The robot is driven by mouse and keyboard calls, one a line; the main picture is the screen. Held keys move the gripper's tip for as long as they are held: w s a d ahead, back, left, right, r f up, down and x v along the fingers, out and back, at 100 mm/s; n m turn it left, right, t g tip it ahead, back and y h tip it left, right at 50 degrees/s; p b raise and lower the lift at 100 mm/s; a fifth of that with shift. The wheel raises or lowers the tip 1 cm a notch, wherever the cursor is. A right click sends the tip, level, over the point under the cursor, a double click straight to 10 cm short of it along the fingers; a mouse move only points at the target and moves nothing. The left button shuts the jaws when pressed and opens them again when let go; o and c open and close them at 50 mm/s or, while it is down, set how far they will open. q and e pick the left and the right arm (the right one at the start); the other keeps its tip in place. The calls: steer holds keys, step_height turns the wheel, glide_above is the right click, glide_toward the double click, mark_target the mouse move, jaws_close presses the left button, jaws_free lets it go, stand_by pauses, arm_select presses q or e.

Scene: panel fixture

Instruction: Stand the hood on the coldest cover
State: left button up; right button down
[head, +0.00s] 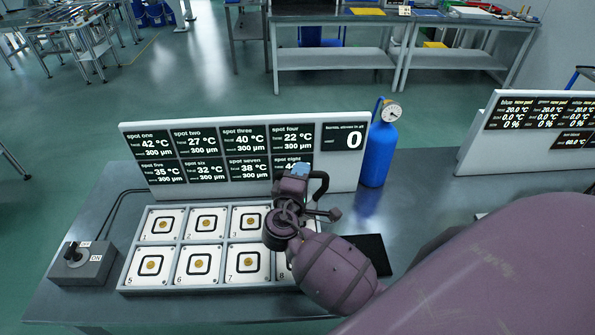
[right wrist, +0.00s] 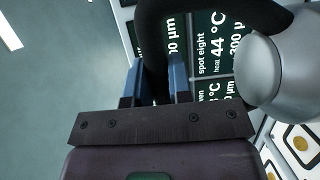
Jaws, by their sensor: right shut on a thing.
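My right gripper (head: 296,184) is in front of the readout board. In the right wrist view its blue fingers (right wrist: 155,88) are shut on the black handle (right wrist: 152,40) of the hood. The hood's rounded silver body (right wrist: 278,72) shows beside the fingers; in the head view only the dark loop (head: 321,184) shows clearly. The readout board (head: 245,156) lists spot four at 22 °C, the lowest reading. The numbered white covers (head: 207,222) sit in a grey tray (head: 190,285). My right arm hides the spot four cover and most of eight. My left gripper is not in view.
A blue cylinder with a gauge (head: 379,150) stands right of the board. A second panel (head: 530,130) stands farther right. A switch box (head: 83,262) marked ON sits left of the tray. A black pad (head: 370,252) lies right of the tray, partly behind my arm.

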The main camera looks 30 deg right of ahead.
steer(key=shift+w+r, duration=0.1)
steer(key=shift+w, duration=0.5)
steer(key=shift+w+a+r+n+t+y, duration=0.1)
steer(key=shift+w+a+n+t+y, duration=0.1)
steer(key=shift+w+n+t+y, duration=0.1)
steer(key=shift+a+r, duration=0.15)
steer(key=shift+r, duration=0.05)
steer(key=shift+f+t+b, duration=0.3)
steer(key=shift+f+b, duration=0.5)
steer(key=shift+f, duration=0.1)
step_height(320, 180, down, 2)
steer(key=shift+f+b, duration=0.2)
steer(key=shift+b, duration=0.75)
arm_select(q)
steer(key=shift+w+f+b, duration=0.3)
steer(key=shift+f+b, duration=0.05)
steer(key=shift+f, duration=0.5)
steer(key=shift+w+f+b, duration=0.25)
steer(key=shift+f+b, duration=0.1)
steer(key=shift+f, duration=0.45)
arm_select(e)
steer(key=shift+f, duration=0.95)
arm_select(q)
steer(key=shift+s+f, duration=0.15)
arm_select(e)
steer(key=shift+f, duration=0.1)
